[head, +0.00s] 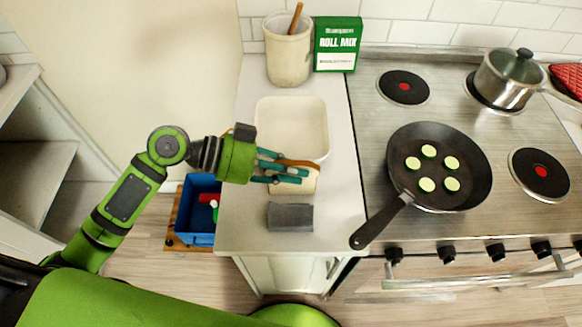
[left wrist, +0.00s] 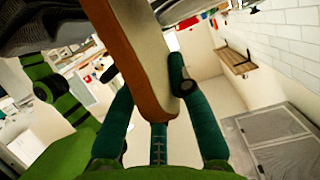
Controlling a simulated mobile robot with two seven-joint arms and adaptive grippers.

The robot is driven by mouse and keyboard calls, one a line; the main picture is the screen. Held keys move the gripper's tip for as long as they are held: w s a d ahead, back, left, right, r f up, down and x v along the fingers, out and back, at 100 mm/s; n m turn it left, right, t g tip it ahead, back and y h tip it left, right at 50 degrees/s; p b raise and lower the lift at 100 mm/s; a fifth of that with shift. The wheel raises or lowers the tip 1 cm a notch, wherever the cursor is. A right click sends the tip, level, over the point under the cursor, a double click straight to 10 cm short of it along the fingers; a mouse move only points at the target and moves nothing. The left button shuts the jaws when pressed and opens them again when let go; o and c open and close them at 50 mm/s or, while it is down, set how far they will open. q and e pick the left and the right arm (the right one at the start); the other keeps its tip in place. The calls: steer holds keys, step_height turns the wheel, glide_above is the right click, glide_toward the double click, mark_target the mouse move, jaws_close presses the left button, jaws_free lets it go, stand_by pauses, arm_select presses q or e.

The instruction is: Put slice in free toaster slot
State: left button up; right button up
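My left gripper (head: 290,172) is over the worktop, between the pale tray and the small grey block. Its teal fingers are around a bread slice (head: 309,184) with a brown crust and pale face. In the left wrist view the slice (left wrist: 143,60) stands on edge between the fingers of the left gripper (left wrist: 155,105), which look shut on it. A dark grey block (head: 290,217) lies near the worktop's front edge; I cannot tell whether it is the toaster. No toaster slots can be made out. My right gripper is not in view.
A pale empty tray (head: 292,110) lies behind the gripper. A utensil crock (head: 288,55) and green roll mix box (head: 337,44) stand at the back. Right, a pan (head: 470,187) with several green-rimmed slices and a pot (head: 506,80) are on the stove. A blue bin (head: 197,222) is at left.

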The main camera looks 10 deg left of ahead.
arm_select(q)
steer(key=o, duration=0.3)
